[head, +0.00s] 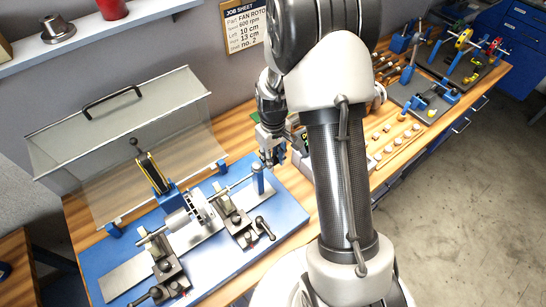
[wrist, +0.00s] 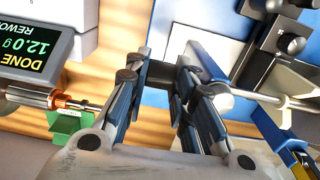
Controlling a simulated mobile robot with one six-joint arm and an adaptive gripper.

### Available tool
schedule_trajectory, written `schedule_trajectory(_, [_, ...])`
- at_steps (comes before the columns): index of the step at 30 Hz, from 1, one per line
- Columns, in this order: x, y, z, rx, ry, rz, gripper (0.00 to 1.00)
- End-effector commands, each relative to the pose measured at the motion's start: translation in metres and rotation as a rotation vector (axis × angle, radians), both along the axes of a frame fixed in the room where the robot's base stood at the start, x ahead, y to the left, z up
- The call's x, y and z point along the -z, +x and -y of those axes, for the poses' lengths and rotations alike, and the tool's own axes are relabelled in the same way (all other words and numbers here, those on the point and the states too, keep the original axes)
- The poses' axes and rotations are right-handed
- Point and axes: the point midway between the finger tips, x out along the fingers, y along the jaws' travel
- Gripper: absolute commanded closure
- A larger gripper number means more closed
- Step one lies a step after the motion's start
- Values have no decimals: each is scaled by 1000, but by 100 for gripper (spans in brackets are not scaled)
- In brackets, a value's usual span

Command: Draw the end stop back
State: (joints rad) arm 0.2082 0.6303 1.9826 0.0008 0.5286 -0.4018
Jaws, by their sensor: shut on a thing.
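The end stop (head: 258,180) is a blue upright post on the right part of the blue base plate (head: 290,203), by the end of the rotor's shaft. In the wrist view, the blue end stop (wrist: 208,62) shows just beyond my fingers. My gripper (head: 271,152) is above and beside the post. In the wrist view, my gripper (wrist: 162,76) is shut on a dark piece at the end stop, mostly hidden between the fingertips. The rotor (head: 198,207) lies across the stand, and its steel shaft (wrist: 275,101) runs right of the end stop.
A clear guard (head: 150,140) with a black handle stands raised behind the stand. A display unit (wrist: 35,40) reading "DONE 12.0 g" and a green holder (wrist: 70,130) are left of my fingers. Small parts (head: 388,138) and further fixtures (head: 425,100) fill the bench to the right.

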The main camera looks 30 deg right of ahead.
Motion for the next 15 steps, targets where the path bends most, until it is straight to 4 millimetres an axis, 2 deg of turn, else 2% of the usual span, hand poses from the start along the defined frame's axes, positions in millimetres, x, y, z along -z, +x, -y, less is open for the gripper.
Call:
schedule_trajectory(8, [0,1,3,1,0,0,100])
schedule_trajectory(15, [0,9,47,4,-1,1,100])
